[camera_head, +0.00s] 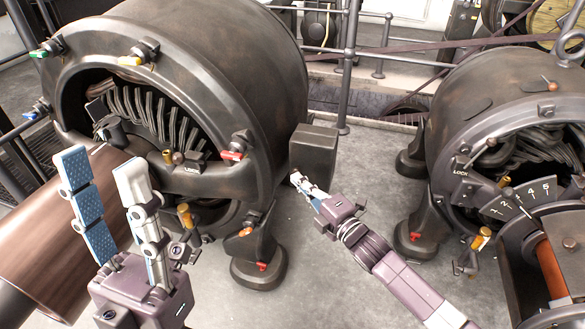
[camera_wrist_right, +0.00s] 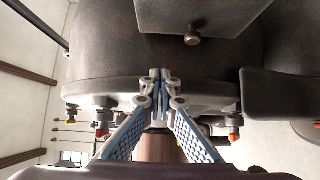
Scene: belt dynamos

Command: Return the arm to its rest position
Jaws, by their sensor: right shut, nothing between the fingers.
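My left gripper (camera_head: 103,172) is large in the lower left of the head view. Its two fingers point up and stand apart with nothing between them, in front of the big dark dynamo (camera_head: 215,60). My right gripper (camera_head: 300,180) is near the middle of the head view, beside a dark box (camera_head: 314,150) on that dynamo's side. In the right wrist view its blue-padded fingers (camera_wrist_right: 160,80) meet at the tips and hold nothing. Whether the tips touch the dynamo behind them I cannot tell.
A second dynamo (camera_head: 490,85) stands at the right, with a numbered dial (camera_head: 522,198) in front of it. A brown cylinder (camera_head: 55,235) lies at the left. Metal railings (camera_head: 348,70) run behind. Grey floor (camera_head: 375,170) is open between the dynamos.

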